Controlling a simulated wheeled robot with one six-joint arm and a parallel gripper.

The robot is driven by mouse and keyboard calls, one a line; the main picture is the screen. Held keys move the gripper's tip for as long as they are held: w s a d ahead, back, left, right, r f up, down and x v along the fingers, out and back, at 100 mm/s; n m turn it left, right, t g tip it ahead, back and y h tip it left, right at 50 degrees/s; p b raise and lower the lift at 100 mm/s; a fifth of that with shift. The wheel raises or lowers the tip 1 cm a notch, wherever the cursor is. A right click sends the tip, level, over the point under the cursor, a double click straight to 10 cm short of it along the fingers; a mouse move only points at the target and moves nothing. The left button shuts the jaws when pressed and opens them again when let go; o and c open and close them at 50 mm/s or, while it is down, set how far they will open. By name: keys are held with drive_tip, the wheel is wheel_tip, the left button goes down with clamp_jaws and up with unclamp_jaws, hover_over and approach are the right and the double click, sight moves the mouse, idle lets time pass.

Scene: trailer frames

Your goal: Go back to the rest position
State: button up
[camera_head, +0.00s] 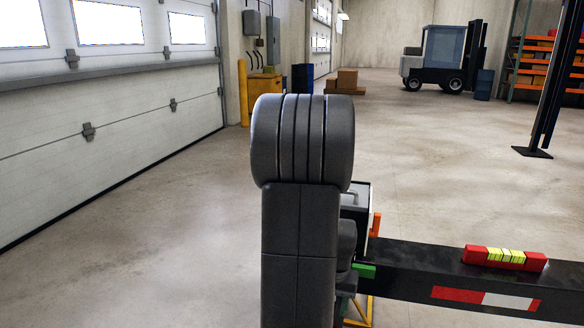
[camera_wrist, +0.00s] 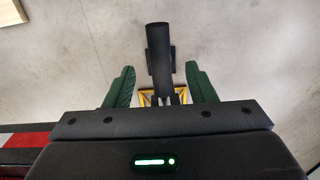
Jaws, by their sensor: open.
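My gripper (camera_wrist: 160,68) is open, with its two green fingers spread wide in the wrist view. A dark upright post-like part (camera_wrist: 158,45) shows between the fingers, with gaps on both sides and no finger touching it. Yellow legs (camera_wrist: 147,98) show at its lower end, partly hidden by my gripper's body. In the head view my gripper (camera_head: 357,277) is mostly hidden behind my dark grey arm; a green finger shows beside the near end of the black trailer beam (camera_head: 405,262). I cannot tell whether it touches the beam.
A red and yellow spirit level (camera_head: 505,258) lies on the beam, above red and white tape (camera_head: 485,299). A box with a handle (camera_head: 357,197) and an orange part (camera_head: 375,224) stand behind my arm. A forklift (camera_head: 440,62) and shelves are far back. The left floor is clear.

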wheel_tip(320, 180, down, 7)
drive_tip(key=shift+a+f+b, duration=0.1)
drive_tip(key=shift+b, duration=0.85)
drive_tip(key=shift+s+d, duration=0.1)
drive_tip(key=shift+d, duration=0.2)
